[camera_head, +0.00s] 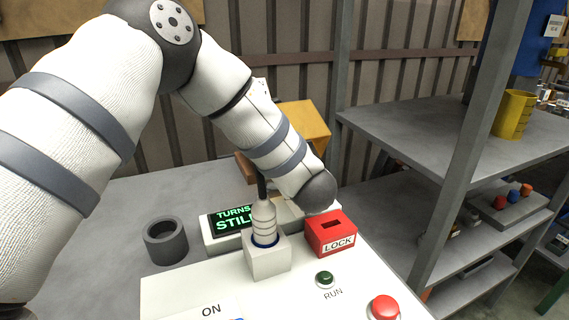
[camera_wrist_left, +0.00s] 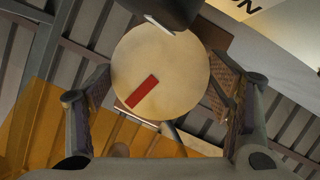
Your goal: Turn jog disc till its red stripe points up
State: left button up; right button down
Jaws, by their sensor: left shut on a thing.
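The jog disc (camera_wrist_left: 175,60) is a round tan disc in the left wrist view. Its red stripe (camera_wrist_left: 142,92) runs from near the disc's middle toward the rim at the lower left of that picture. My left gripper (camera_wrist_left: 160,75) has one finger on each side of the disc and is shut on its rim. In the head view my left arm reaches over the white panel from the left, and its forearm hides most of the gripper and the disc. My right gripper is in neither view.
A white block (camera_head: 267,262) holds a pale bottle-shaped part (camera_head: 263,220). Around it are a green-lettered display (camera_head: 230,220), red LOCK box (camera_head: 331,233), green RUN button (camera_head: 325,279), red button (camera_head: 383,307) and grey ring (camera_head: 166,240). A shelf rack (camera_head: 461,150) stands right.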

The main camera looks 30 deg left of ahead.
pick_arm(q)
jog(key=shift+n+t+h, duration=0.3)
jog(key=shift+n+t, duration=0.2)
jog(key=shift+n, duration=0.3)
jog(key=o, duration=1.2)
jog(key=shift+a, duration=0.1)
jog(key=shift+c, duration=0.2)
jog(key=v, duration=0.8)
jog(key=shift+s+f, duration=0.1)
